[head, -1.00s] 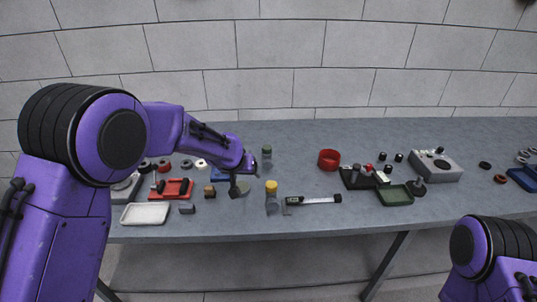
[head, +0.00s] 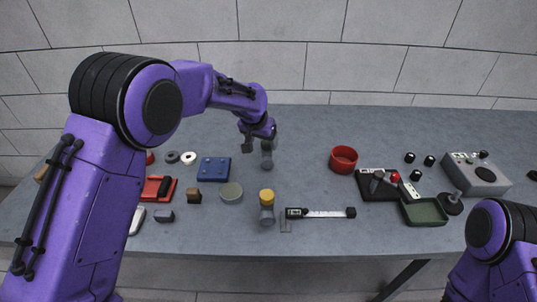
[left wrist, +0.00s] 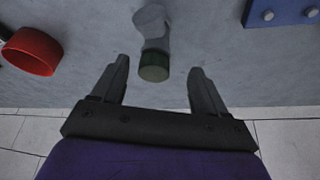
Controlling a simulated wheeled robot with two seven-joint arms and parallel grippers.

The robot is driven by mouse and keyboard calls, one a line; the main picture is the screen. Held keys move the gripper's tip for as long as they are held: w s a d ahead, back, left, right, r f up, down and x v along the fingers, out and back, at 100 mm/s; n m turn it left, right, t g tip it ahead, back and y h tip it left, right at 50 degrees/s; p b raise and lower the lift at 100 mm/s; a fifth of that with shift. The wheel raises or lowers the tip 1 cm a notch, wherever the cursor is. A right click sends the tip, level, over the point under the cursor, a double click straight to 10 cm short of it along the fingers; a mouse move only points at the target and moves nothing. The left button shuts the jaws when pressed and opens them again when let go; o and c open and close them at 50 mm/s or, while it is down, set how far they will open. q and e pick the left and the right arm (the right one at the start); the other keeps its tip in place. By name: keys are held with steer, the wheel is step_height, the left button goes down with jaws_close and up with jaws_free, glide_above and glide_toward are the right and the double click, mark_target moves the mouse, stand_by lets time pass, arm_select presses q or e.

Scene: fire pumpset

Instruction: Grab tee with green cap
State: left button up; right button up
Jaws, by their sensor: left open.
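The grey tee with the green cap shows in the left wrist view (left wrist: 153,50), its cap lying between my finger tips in the picture. In the head view the tee (head: 267,160) stands towards the back of the table, its cap mostly hidden by my gripper. My left gripper (head: 257,138) is open, above and around the cap in the head view; its two fingers (left wrist: 156,78) straddle the cap with gaps on both sides. Contact is not visible. My right gripper is out of view; only part of my right arm shows.
A grey tee with a yellow cap (head: 267,207) stands nearer the front edge. The table behind the green-capped tee is clear.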

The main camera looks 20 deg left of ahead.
mark_target(267, 149)
arm_select(q)
steer(key=x, duration=0.2)
steer(key=p+x, duration=0.1)
steer(key=x, duration=0.3)
steer(key=shift+w+d+f, duration=0.25)
steer(key=shift+w+d, duration=0.05)
steer(key=shift+d, duration=0.05)
steer(key=shift+s, duration=0.15)
jaws_close()
steer(key=shift+r, duration=0.1)
